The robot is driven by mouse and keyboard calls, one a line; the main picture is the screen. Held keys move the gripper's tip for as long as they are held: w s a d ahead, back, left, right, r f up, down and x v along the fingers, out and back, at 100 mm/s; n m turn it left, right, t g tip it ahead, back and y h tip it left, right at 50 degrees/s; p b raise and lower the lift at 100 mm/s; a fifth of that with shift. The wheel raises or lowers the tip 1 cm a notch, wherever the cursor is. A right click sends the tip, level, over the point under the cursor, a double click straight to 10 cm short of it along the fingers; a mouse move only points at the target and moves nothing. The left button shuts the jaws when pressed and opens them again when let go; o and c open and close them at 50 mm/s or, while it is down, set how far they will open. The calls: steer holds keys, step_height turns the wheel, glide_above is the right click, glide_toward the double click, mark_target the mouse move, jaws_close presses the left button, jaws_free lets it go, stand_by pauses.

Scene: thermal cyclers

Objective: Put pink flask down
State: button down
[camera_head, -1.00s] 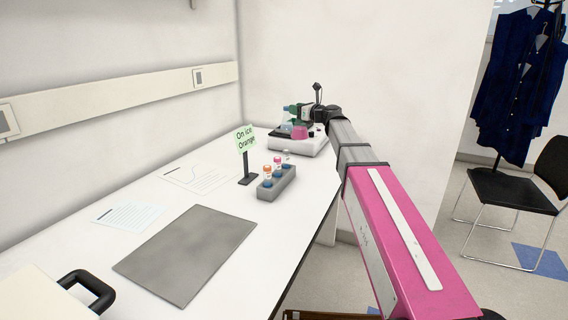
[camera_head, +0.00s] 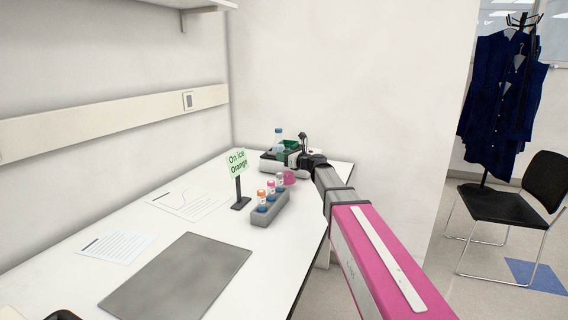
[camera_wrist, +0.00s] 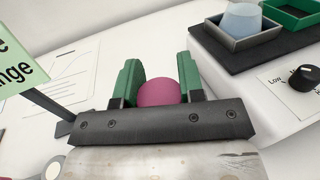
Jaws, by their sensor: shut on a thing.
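The pink flask (camera_wrist: 158,92) is between the two green fingers of my gripper (camera_wrist: 155,82) in the wrist view; only its rounded pink part shows, the rest is hidden by the gripper mount. In the head view the pink flask (camera_head: 288,178) shows beside my gripper (camera_head: 290,158), over the far part of the white bench, in front of the white device. The gripper is shut on it. I cannot tell whether the flask touches the bench.
The white device (camera_wrist: 238,82) with a knob, trays and a flask of bluish liquid (camera_wrist: 242,20) stands close at right. A grey rack (camera_head: 268,209) with several capped vials and a green sign (camera_head: 237,163) reading "On ice Orange" stand nearer. Papers and a grey mat (camera_head: 180,280) lie on the bench.

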steer(key=shift+f, duration=1.4)
steer(key=c, duration=0.7)
jaws_free()
steer(key=shift+c, duration=0.2)
steer(key=shift+s+d, duration=0.1)
steer(key=v, duration=1.1)
steer(key=shift+s+d, duration=0.25)
steer(key=shift+d, duration=0.05)
